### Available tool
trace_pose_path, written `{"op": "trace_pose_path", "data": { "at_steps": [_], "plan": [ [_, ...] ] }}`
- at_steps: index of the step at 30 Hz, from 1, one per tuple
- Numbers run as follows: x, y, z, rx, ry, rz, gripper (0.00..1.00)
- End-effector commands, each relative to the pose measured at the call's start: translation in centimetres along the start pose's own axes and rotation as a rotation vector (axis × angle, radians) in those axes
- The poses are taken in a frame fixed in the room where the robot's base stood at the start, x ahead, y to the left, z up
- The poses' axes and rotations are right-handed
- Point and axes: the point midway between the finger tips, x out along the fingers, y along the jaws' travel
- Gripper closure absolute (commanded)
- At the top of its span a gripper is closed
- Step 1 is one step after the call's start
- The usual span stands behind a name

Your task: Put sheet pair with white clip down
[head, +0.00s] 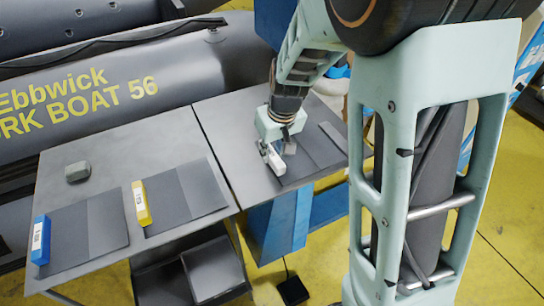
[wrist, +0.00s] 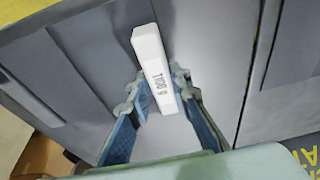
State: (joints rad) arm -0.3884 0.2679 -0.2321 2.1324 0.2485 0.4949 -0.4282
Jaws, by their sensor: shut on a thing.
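The white clip (head: 272,160) is at the left edge of a dark grey sheet pair (head: 318,152) over the right-hand table. In the wrist view the white clip (wrist: 158,65), with dark printed lettering, lies between the blue-padded fingers of my gripper (head: 285,145). My gripper (wrist: 157,82) is shut on this sheet pair at its clip end. The sheets are level with the tabletop or very close to it; I cannot tell whether they touch it. My gripper hides part of the sheets.
On the left table (head: 100,160) lie sheet pairs with a blue clip (head: 40,240) and a yellow clip (head: 141,204), and a grey block (head: 77,172). The grey boat (head: 130,80) lies behind both tables. The right table's left part (head: 225,115) is bare.

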Motion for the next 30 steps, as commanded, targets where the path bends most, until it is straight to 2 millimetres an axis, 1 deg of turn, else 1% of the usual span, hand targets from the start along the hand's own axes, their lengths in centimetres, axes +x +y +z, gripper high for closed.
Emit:
{"op": "trace_pose_path", "data": {
  "at_steps": [1,8,11,12,16,26,29,30],
  "plan": [
    [0.4,0.0,0.1,0.000,0.001,0.000,1.00],
    [0.2,0.0,0.0,0.000,0.001,0.000,1.00],
    [0.6,0.0,0.1,0.000,0.001,0.000,1.00],
    [0.5,0.0,0.1,0.000,0.000,0.000,0.80],
    [0.5,0.0,0.1,0.000,0.000,0.000,0.65],
    [0.3,0.0,0.1,0.000,0.000,0.000,0.64],
    [-0.4,0.0,-0.1,0.000,0.003,0.000,0.64],
    [-0.9,0.0,-0.1,0.000,0.003,-0.001,0.64]
  ]
}}
